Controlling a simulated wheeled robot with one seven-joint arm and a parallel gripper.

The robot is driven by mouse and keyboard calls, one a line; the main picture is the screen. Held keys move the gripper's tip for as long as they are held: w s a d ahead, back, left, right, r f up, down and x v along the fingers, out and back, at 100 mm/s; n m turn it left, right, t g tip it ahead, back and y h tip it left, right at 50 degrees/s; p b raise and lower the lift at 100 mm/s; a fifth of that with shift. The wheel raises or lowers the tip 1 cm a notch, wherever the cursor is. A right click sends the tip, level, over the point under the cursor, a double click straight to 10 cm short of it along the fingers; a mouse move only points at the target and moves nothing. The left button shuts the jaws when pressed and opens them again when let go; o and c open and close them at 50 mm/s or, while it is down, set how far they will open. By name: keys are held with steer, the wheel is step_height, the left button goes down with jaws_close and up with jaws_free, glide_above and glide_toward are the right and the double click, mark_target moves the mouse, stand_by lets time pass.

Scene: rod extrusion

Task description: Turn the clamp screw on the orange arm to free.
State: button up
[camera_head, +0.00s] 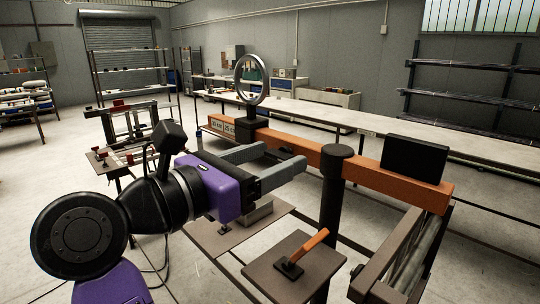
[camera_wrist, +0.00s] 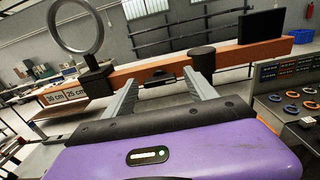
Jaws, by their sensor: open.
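The orange arm (camera_head: 395,181) is a long horizontal beam on a black post (camera_head: 332,205). It also crosses the wrist view (camera_wrist: 230,56). A small black handle (camera_wrist: 160,77), which looks like the clamp screw, sits at the lower edge of the arm in the wrist view. My gripper (camera_head: 284,155) is open, with its two grey fingers pointing at the arm. In the wrist view the handle appears between the fingertips (camera_wrist: 160,82). I cannot tell whether either finger touches it. The handle's exact angle is unclear.
A metal ring (camera_head: 251,80) stands on a black block at the arm's far end, near the 30 cm and 25 cm labels (camera_head: 223,126). A black panel (camera_head: 414,158) stands on the near end. Below is a plate with an orange-handled lever (camera_head: 305,250). A long bench (camera_head: 380,125) runs behind.

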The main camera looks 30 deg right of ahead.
steer(key=c, duration=1.4)
steer(key=shift+n, duration=0.3)
steer(key=n+b, duration=0.1)
steer(key=n, duration=0.2)
steer(key=shift+f, duration=0.1)
steer(key=n, duration=0.5)
steer(key=shift+b, duration=0.35)
steer(key=n, duration=0.4)
steer(key=shift+a+n, duration=0.1)
steer(key=shift+n, duration=0.2)
steer(key=n+p, duration=0.1)
steer(key=n, duration=0.3)
steer(key=shift+n, duration=0.3)
